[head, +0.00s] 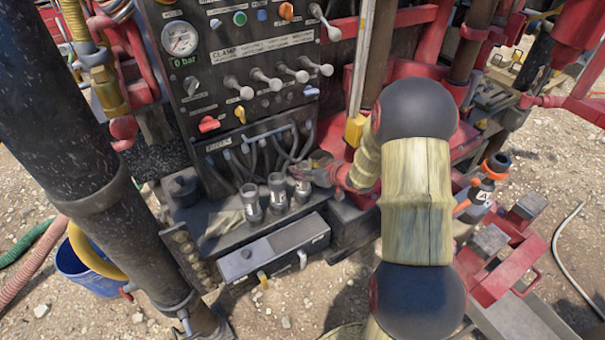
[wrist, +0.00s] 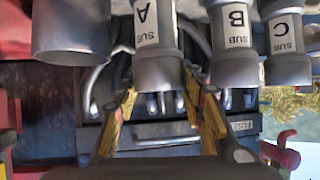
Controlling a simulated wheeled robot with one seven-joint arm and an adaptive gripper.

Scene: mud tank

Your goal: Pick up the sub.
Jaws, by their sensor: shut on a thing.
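Three grey cylindrical subs with white labels stand in a row on the dark ledge (head: 230,236) below the control panel. In the wrist view they read sub A (wrist: 157,62), sub B (wrist: 235,66) and sub C (wrist: 286,66). My gripper (wrist: 160,92), with yellow-sided fingers, is shut on sub A, one finger on each side. In the head view my gripper (head: 318,172) comes in from the right at the rightmost sub (head: 302,184). The other two subs are the middle one (head: 277,191) and the left one (head: 251,202). I cannot tell whether sub A is clear of the ledge.
A larger grey cylinder (wrist: 70,30) is beside sub A in the wrist view. Hoses (head: 262,150) hang behind the subs. A grey box (head: 272,250) sits in front. Panel levers (head: 267,78) are above, and a dark post (head: 85,150) is at left.

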